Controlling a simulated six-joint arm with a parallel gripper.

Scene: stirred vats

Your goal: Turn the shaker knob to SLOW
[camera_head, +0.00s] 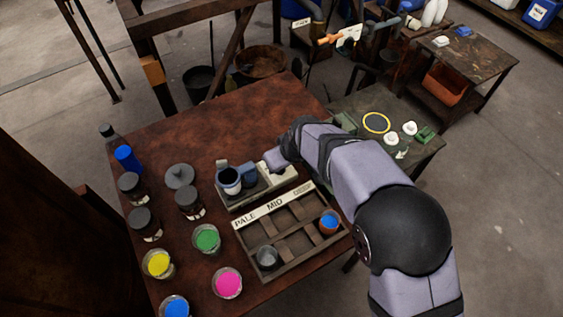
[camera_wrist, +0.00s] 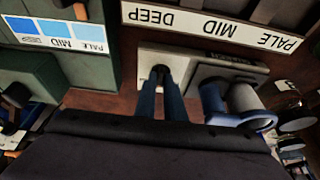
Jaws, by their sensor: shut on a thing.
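The shaker (camera_head: 240,199) is a low grey unit on the brown table, with a pale control panel (camera_head: 284,180) at its right end. The panel also shows in the wrist view (camera_wrist: 148,62). My gripper (camera_wrist: 168,88) reaches down over this panel, its two dark blue fingers shut on a small dark knob (camera_wrist: 160,72). The knob's pointer and any speed lettering cannot be made out. In the head view my gripper (camera_head: 275,160) hides the knob. A blue-grey mug (camera_head: 229,181) stands on the shaker, left of my gripper.
A sectioned wooden tray (camera_head: 290,262) labelled PALE and MID lies in front, holding a blue-filled cup (camera_head: 329,222) and a grey cup (camera_head: 267,258). Dark-lidded jars (camera_head: 145,223) and yellow (camera_head: 158,263), green (camera_head: 207,239) and pink (camera_head: 227,283) pots stand at left.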

